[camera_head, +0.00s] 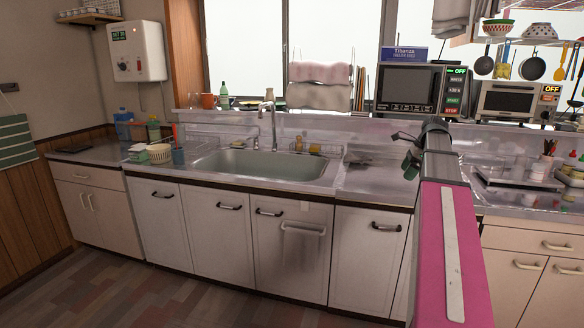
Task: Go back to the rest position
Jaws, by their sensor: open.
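My arm rises from the bottom right as a long pink and grey link, reaching over the counter right of the sink. My gripper (406,154) shows small and dark at the arm's far end, left of the grey joint. It is open, and I see nothing held in it. It appears in front of the bare counter (372,180) between the sink and the stove area. My arm hides part of the counter and cabinets behind it.
The sink (265,165) with its faucet (270,115) is left of my gripper. A microwave (410,88) and a toaster oven (507,100) stand behind. Utensils crowd the right counter. White cabinets (290,240) line the front. The floor (150,295) at left is clear.

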